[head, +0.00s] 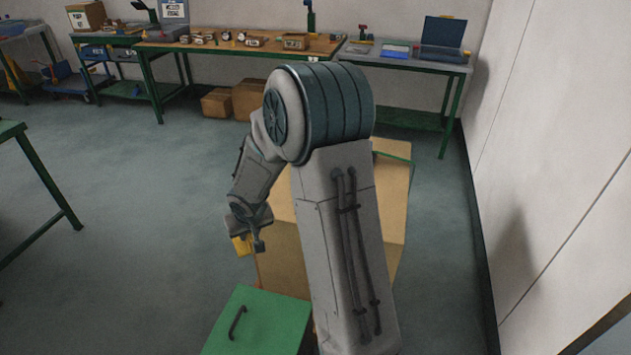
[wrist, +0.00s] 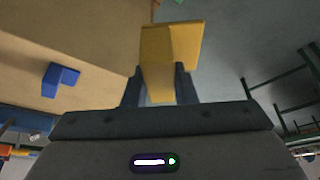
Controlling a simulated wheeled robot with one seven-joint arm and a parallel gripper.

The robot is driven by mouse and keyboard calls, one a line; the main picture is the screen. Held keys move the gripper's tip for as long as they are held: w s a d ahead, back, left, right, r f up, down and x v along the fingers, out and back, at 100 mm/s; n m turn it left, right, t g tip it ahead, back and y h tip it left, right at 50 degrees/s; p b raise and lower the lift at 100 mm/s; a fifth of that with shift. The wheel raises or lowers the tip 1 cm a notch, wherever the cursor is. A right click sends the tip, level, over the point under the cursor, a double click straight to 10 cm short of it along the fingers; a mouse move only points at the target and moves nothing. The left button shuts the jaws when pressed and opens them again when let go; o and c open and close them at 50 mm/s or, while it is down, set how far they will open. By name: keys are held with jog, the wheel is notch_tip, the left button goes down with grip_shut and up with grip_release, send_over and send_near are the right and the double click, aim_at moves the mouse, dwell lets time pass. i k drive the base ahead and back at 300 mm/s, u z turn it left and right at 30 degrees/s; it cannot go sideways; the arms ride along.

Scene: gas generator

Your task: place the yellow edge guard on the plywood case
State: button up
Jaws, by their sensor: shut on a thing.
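The yellow edge guard (wrist: 172,50) is an angled piece held between the fingers of my gripper (wrist: 160,88) in the wrist view. My gripper is shut on it. In the head view my gripper (head: 250,232) hangs at the left side of the plywood case, and part of the yellow guard (head: 241,246) shows below it. The plywood case (head: 395,215) is a large tan box, partly hidden behind my arm. The case (wrist: 80,85) fills the left of the wrist view. I cannot tell whether the guard touches the case.
A blue angled piece (wrist: 60,79) sits on the case. A green box with a dark handle (head: 250,322) stands in front of the case. Workbenches (head: 240,43) line the back wall, with cardboard boxes (head: 217,102) below. A wall rises at right. Open floor (head: 150,210) lies left.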

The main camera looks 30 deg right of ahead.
aim_at(400, 164)
jog(key=u, duration=0.85)
jog(key=k, duration=0.75)
jog(key=z, duration=1.95)
jog(key=i, duration=1)
jog(key=z, duration=0.05)
